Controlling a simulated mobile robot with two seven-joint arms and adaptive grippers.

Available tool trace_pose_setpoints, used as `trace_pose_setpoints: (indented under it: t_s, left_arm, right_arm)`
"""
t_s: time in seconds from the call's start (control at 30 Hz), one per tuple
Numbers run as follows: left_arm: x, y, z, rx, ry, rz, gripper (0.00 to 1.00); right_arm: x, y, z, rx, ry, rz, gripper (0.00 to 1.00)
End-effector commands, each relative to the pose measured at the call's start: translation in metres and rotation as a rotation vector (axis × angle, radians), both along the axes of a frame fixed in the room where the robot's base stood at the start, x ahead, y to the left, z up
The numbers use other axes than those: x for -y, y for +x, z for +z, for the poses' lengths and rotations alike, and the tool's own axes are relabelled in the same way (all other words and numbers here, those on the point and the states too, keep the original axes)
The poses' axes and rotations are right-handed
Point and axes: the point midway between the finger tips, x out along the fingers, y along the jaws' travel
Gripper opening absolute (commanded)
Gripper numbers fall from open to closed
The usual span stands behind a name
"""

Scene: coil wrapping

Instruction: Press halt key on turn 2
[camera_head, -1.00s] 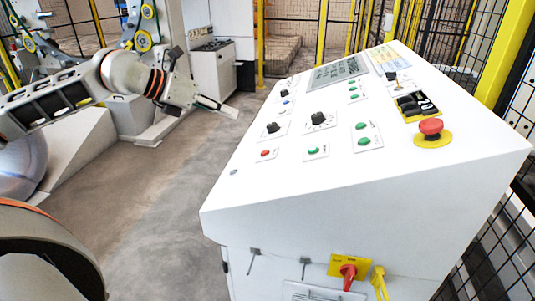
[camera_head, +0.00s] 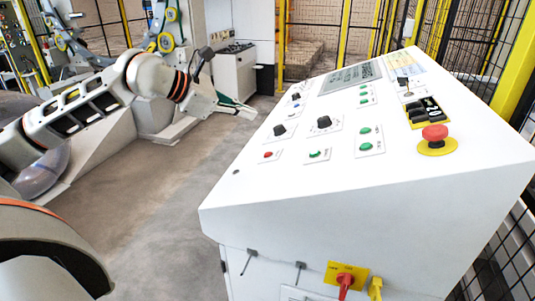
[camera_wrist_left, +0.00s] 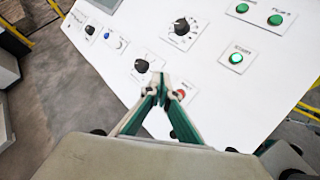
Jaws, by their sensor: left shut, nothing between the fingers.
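The white sloped control console (camera_head: 330,195) carries several keys and knobs. A small red key (camera_head: 268,154) sits at its near left, with a green key (camera_head: 320,153) to its right. My left gripper (camera_head: 247,112) is shut and empty, just off the console's left edge in the head view. In the left wrist view its fingertips (camera_wrist_left: 160,80) meet over the panel, between a black knob (camera_wrist_left: 141,66) and the red key (camera_wrist_left: 181,94). A finger partly hides the red key and its label. The gap to the panel cannot be judged. My right gripper is not in view.
A red mushroom button (camera_head: 435,132) on a yellow base stands up at the console's right. A red rotary handle (camera_head: 345,281) sticks out of the front face. Yellow posts and mesh fencing stand behind. The floor (camera_head: 165,210) left of the console is clear.

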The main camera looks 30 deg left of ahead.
Motion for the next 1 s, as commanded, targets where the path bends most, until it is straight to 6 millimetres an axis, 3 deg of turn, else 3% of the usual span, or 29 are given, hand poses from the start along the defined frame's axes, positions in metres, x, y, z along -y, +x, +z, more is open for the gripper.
trace_pose_setpoints:
  t_s: [0.6, 1.0]
  left_arm:
    - [0.028, 0.007, -0.069, -0.004, -0.002, -0.002, 0.00]
    - [0.035, 0.008, -0.079, -0.001, -0.002, 0.000, 0.00]
  right_arm:
    - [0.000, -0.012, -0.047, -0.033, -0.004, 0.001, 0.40]
    - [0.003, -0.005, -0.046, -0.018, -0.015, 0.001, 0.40]
